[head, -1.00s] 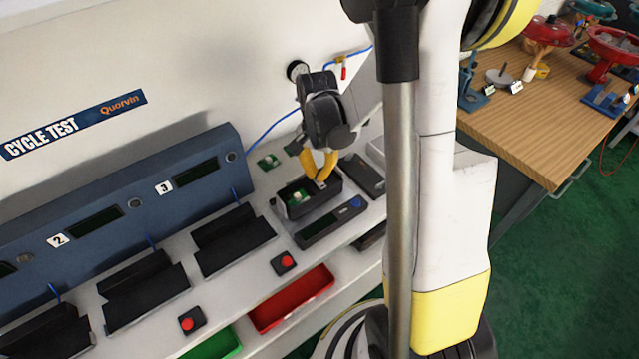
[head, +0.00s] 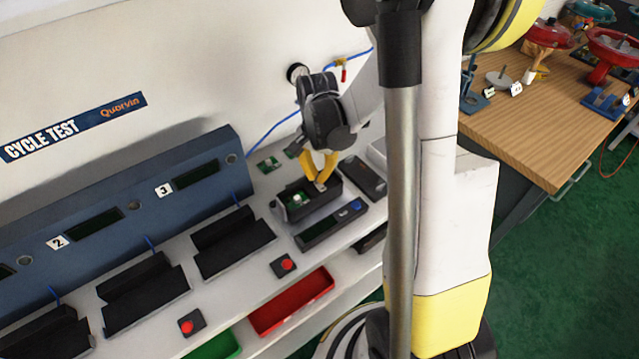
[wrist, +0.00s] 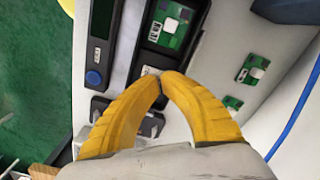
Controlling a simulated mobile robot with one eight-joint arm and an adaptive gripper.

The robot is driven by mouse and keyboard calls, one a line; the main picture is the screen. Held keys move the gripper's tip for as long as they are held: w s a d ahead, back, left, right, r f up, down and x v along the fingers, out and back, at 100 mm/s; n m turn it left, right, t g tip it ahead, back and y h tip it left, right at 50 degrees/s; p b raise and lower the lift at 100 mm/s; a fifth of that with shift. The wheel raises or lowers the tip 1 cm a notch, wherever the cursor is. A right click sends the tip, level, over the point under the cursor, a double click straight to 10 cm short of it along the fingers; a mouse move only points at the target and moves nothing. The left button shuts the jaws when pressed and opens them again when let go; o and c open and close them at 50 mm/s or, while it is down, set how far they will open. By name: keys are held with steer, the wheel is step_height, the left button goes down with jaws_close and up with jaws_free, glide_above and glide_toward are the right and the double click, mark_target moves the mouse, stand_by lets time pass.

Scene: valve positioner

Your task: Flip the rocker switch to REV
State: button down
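An open black housing (head: 325,205) with a green circuit board (head: 296,200) inside stands on the white bench. In the wrist view the housing (wrist: 146,58) and its board (wrist: 170,25) lie just beyond my fingertips. My gripper (head: 320,181) points down over the housing's right end. In the wrist view my gripper's (wrist: 162,73) yellow fingers meet at the tips, with nothing visible between them. I cannot make out the rocker switch or its REV mark; the fingers cover part of the housing. Contact with the housing cannot be told.
A device with a display and blue knob (head: 331,225) lies in front of the housing. A dark lid-like part (head: 362,178) lies right of it. Loose green boards (wrist: 252,68) lie nearby. Black cradles (head: 233,240), red buttons (head: 287,264) and a red tray (head: 292,300) are to the left and front.

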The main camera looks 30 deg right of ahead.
mark_target(317, 183)
steer(key=shift+r+p, duration=1.8)
steer(key=shift+r, duration=1.1)
steer(key=shift+a+r, duration=0.15)
steer(key=shift+r, duration=0.05)
steer(key=s+a+r+n+t+b, duration=0.6)
steer(key=s+a+r+n, duration=0.3)
steer(key=a, duration=0.4)
steer(key=s+n+t, duration=0.1)
steer(key=n, duration=0.1)
steer(key=shift+s+r+n, duration=0.3)
steer(key=shift+s, duration=0.1)
steer(key=shift+a, duration=0.1)
